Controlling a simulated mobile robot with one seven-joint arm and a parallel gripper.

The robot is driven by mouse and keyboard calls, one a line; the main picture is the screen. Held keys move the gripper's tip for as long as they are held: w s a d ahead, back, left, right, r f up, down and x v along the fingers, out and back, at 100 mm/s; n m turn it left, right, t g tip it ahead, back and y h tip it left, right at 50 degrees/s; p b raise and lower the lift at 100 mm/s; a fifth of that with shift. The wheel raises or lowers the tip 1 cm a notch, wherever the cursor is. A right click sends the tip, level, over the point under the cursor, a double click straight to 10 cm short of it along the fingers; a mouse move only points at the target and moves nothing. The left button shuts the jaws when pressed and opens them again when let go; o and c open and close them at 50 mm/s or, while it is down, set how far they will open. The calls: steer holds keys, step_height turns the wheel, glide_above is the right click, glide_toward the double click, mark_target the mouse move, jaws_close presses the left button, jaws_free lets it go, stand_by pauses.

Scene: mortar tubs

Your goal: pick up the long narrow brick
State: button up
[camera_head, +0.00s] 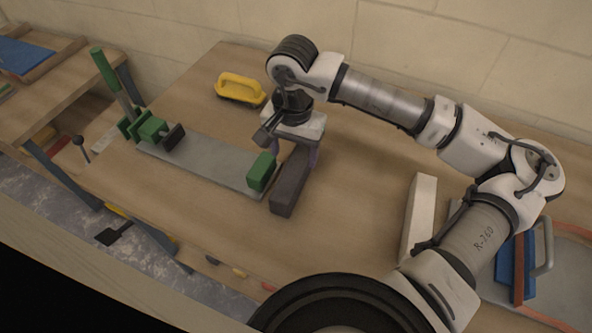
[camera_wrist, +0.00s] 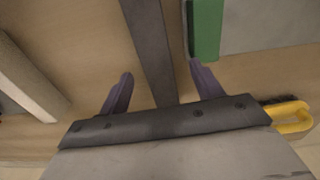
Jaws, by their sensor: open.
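A long, narrow dark grey brick (camera_head: 290,186) lies on the wooden bench beside the green block of a clamp. In the wrist view the dark brick (camera_wrist: 148,40) runs from the top edge down between my two purple fingers. My gripper (camera_head: 296,152) is above its far end, pointing down, with the fingers (camera_wrist: 161,88) spread to either side. The right finger is close to the green block (camera_wrist: 207,28). The brick's far end is hidden by my gripper. A long cream brick (camera_head: 419,216) lies apart, to the right.
The green clamp (camera_head: 152,128) has a grey metal plate (camera_head: 205,163) reaching to the dark brick's left side. A yellow-handled brush (camera_head: 240,89) lies behind. Bare bench lies between the two bricks.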

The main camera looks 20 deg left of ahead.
steer(key=shift+d+f+p, duration=0.1)
steer(key=shift+f+p, duration=0.35)
steer(key=shift+f, duration=0.15)
steer(key=shift+d+f+p, duration=0.1)
steer(key=shift+f+p, duration=0.55)
steer(key=shift+f, duration=1.45)
steer(key=shift+c, duration=0.3)
jaws_close()
